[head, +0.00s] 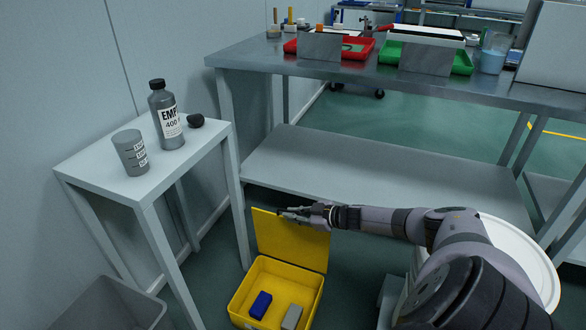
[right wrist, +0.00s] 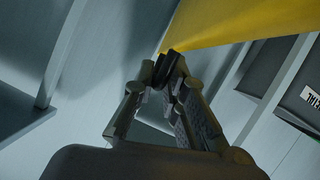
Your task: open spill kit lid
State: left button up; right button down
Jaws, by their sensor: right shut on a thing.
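The yellow spill kit box (head: 247,289) stands on the floor, with a blue block (head: 260,305) and a grey block (head: 292,317) inside. Its yellow lid (head: 290,245) stands raised, roughly upright, at the back of the box. My right gripper (head: 282,212) is at the lid's top edge, shut on it. In the right wrist view, the fingertips (right wrist: 171,52) meet at the corner of the yellow lid (right wrist: 240,22). My left gripper is not in view.
A small side table (head: 100,165) holds a grey bottle (head: 166,115), a grey cup (head: 131,153) and a black cap (head: 195,120). A workbench (head: 260,59) with red and green trays stands behind. A grey bin (head: 110,305) is at lower left.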

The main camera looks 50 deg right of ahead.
jog(key=shift+d, duration=0.1)
jog(key=c, duration=1.7)
grip_release()
jog(key=shift+v, duration=3.7)
jog(key=shift+r, duration=0.1)
